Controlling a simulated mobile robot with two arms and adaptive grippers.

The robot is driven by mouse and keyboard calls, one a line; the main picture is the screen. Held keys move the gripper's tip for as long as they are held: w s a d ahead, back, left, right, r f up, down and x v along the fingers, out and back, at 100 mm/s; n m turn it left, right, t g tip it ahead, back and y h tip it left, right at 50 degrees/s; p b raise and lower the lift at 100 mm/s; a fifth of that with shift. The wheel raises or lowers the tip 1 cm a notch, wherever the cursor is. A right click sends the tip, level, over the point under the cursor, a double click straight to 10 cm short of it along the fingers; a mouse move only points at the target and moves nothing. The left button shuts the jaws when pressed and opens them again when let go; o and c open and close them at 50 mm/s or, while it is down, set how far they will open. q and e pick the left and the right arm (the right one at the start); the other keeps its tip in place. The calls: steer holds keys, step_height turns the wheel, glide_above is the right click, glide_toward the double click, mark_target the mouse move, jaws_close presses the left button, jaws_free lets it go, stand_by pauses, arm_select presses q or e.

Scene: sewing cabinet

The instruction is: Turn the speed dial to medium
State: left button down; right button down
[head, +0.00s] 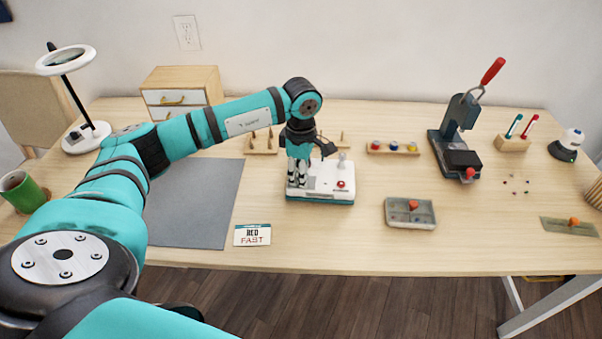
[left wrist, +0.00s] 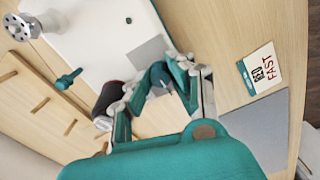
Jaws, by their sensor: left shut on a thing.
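The white machine (head: 325,191) with a teal base stands mid-table. Its top has a red button (head: 341,184) and a pale upright post (head: 342,162). My left gripper (head: 298,181) points down over its left part. In the left wrist view, my left gripper (left wrist: 163,98) is shut on a teal knob (left wrist: 158,74), which I take for the speed dial. The knob is largely covered by the fingers, so its setting cannot be read. A card (head: 252,235) reading "RED FAST" lies on the table; it also shows in the left wrist view (left wrist: 258,70). My right gripper is not in view.
A grey mat (head: 194,205) lies to the left of the machine. A grey tray (head: 410,222) and a press with a red handle (head: 455,140) are to the right. Peg racks (head: 263,149) stand behind. The table front between card and tray is clear.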

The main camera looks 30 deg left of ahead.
arm_select(q)
steer(key=c, duration=1.1)
jaws_free()
steer(key=shift+c, duration=0.2)
steer(key=shift+r, duration=0.1)
step_height(320, 180, up, 12)
